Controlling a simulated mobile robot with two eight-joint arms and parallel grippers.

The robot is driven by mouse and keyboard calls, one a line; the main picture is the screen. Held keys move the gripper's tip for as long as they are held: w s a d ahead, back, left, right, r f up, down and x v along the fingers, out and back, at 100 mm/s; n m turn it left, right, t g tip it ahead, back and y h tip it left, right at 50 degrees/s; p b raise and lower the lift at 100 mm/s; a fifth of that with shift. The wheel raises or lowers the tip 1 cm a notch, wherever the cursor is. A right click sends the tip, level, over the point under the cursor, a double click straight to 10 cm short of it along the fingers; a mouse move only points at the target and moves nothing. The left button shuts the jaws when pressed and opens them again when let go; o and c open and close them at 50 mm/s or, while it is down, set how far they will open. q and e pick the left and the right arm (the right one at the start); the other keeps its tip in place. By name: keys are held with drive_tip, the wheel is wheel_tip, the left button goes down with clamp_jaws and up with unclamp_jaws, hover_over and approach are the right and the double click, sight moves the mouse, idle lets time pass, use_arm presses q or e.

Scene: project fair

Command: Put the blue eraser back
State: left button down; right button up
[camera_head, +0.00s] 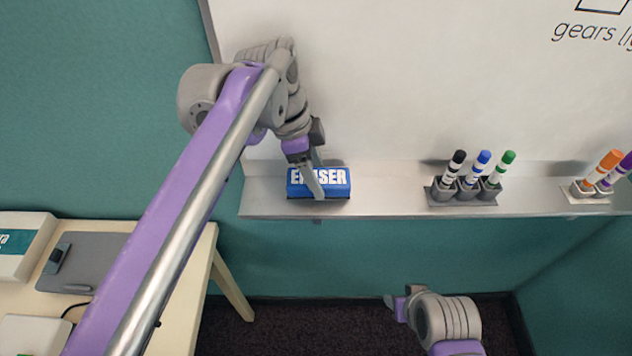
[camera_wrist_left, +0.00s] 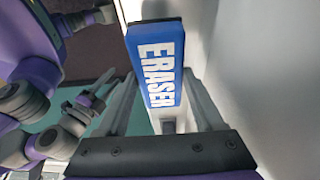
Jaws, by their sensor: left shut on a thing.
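The blue eraser (camera_head: 340,184), with white ERASER lettering, is at the left part of the grey whiteboard ledge (camera_head: 385,202). My left gripper (camera_head: 318,184) is shut on it from above, with one finger crossing the lettering. In the left wrist view the eraser (camera_wrist_left: 155,62) sits between the two fingers. The eraser looks level and lies at or just above the ledge; I cannot tell whether its underside touches. My right gripper (camera_head: 396,305) is low in front of the ledge, apart from everything, and its jaw opening does not show clearly.
The whiteboard (camera_head: 430,80) rises behind the ledge. A holder (camera_head: 463,193) with black, blue and green markers stands right of the eraser, with bare ledge between. Another holder (camera_head: 585,190) with orange and purple markers is farther right. A pale table (camera_head: 205,245) stands lower left.

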use_arm(q)
wheel_tip(320, 180, down, 3)
drive_tip(key=shift+r, duration=0.1)
drive_tip(key=shift+w+f, duration=0.2)
drive_tip(key=shift+f, duration=0.1)
drive_tip(key=shift+f+b, duration=0.15)
drive_tip(key=shift+b, duration=0.15)
drive_tip(key=shift+c, duration=1.5)
unclamp_jaws()
drive_tip(key=p+v, duration=0.2)
drive_tip(key=v, duration=1)
drive_tip(key=shift+r, duration=0.2)
